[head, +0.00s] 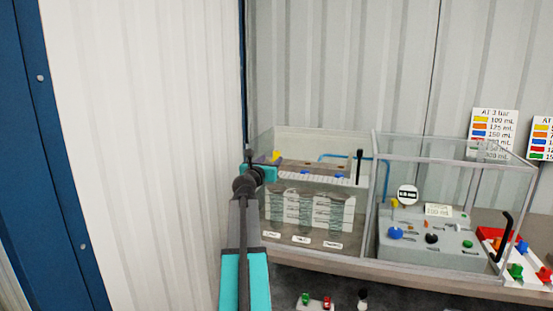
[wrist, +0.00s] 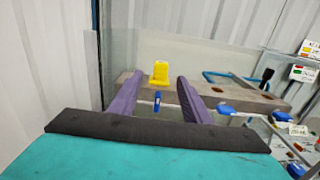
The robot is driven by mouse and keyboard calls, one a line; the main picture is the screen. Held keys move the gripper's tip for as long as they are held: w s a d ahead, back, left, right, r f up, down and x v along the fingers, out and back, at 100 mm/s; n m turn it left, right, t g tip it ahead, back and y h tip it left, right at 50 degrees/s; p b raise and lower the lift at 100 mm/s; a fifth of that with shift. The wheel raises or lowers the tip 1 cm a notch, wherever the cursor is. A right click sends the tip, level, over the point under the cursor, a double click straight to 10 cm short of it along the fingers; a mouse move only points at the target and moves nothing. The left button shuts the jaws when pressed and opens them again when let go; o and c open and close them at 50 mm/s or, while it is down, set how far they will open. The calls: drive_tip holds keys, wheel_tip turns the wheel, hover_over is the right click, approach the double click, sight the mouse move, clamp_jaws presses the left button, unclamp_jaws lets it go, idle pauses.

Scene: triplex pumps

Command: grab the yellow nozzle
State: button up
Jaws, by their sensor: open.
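The yellow nozzle (wrist: 159,72) stands upright on the left end of a brown-grey bar in the wrist view, with a small blue piece (wrist: 157,98) just below it. The nozzle appears between and slightly beyond the fingertips. I cannot tell whether either finger touches it. In the head view my gripper (head: 262,160) is at the left end of the clear tank, mostly hidden by my own wrist.
The bar (head: 315,168) spans the clear tank, above several coiled tubes. Glass walls (head: 375,190) enclose the tank. A grey control box (head: 430,240) with knobs stands to the right. A white corrugated wall is close on the left. Colour charts (head: 494,130) stand at the back right.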

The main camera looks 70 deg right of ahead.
sight(276, 155)
drive_tip(key=shift+w+d, duration=0.1)
drive_tip(key=shift+d, duration=1.4)
drive_tip(key=shift+d+f+p, duration=0.1)
drive_tip(key=shift+d+p, duration=0.8)
drive_tip(key=shift+d, duration=1.65)
clamp_jaws()
